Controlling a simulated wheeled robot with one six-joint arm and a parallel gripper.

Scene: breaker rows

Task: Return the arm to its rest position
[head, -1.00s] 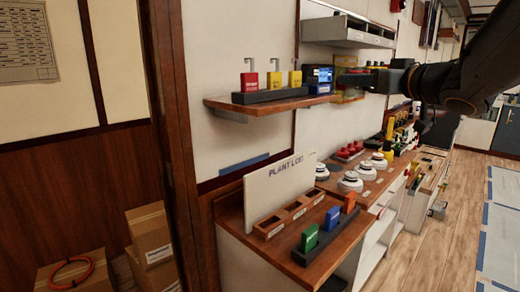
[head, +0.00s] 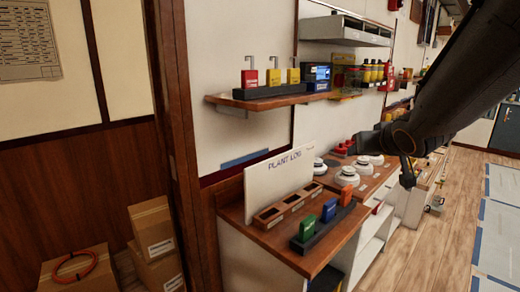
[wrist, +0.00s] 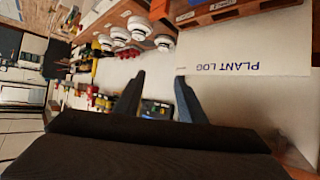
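My arm (head: 455,95) comes in dark from the upper right of the head view and slants down toward the counter. My gripper (head: 370,143) is at its lower end, in front of the wall and above the white round devices; its fingers are hard to make out there. In the wrist view my gripper (wrist: 157,82) shows two dark fingers apart, with nothing visibly held between them. A dark blue-and-black device (wrist: 157,109) shows beyond the gap. The wrist picture is upside down.
A wall shelf (head: 262,104) carries red and yellow padlocks.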

